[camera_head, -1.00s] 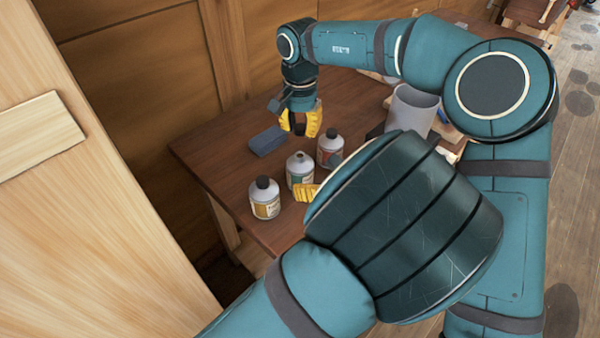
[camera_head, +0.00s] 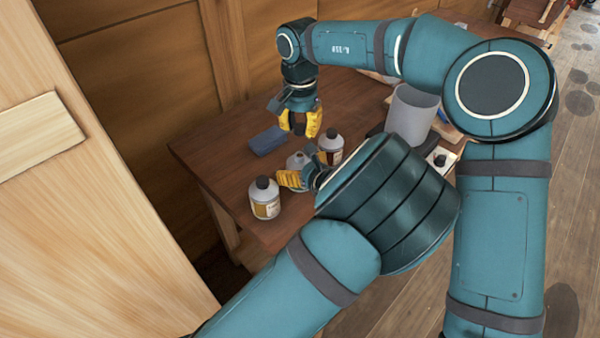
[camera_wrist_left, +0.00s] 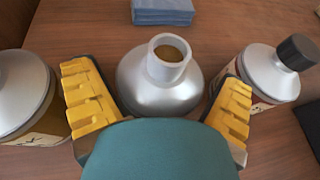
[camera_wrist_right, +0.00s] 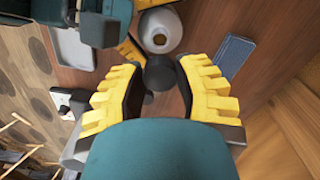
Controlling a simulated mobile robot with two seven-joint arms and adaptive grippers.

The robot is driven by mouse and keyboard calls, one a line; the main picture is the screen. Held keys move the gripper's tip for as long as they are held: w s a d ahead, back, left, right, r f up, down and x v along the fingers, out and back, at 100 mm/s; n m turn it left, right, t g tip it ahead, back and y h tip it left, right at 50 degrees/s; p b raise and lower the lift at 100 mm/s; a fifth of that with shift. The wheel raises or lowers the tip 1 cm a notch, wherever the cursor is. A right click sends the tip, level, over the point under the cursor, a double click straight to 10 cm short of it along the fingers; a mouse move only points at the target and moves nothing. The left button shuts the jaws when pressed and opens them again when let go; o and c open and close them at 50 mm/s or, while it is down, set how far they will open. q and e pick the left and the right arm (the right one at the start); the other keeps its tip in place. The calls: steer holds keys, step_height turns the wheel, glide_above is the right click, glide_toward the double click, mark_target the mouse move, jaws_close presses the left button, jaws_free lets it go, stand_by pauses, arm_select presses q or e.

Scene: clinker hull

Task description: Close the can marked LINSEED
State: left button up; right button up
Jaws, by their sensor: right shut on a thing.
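An open silver can (camera_head: 295,161) stands upright on the table, partly hidden by my left gripper. Its bare neck shows in the left wrist view (camera_wrist_left: 165,85) and its mouth in the right wrist view (camera_wrist_right: 160,30). My left gripper (camera_head: 305,170) is open, its fingers on either side of this can. My right gripper (camera_head: 299,132) is above and behind the cans, shut on a small dark cap (camera_wrist_right: 158,74). A dark-capped can (camera_head: 265,199) stands to the left and another (camera_head: 331,146) to the right. I cannot read LINSEED on any label.
A blue block (camera_head: 268,140) lies on the wooden table (camera_head: 222,150) behind the cans. A grey cylindrical container (camera_head: 411,115) stands at the right. A wooden panel wall (camera_head: 140,90) rises behind the table. The table's left part is clear.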

mark_target(300, 154)
arm_select(q)
steer(key=c, duration=1)
arm_select(e)
steer(key=shift+f, duration=2.5)
steer(key=shift+f, duration=0.15)
steer(key=shift+f, duration=0.75)
steer(key=shift+f, duration=0.6)
arm_select(q)
jaws_close()
arm_select(e)
steer(key=o, duration=0.7)
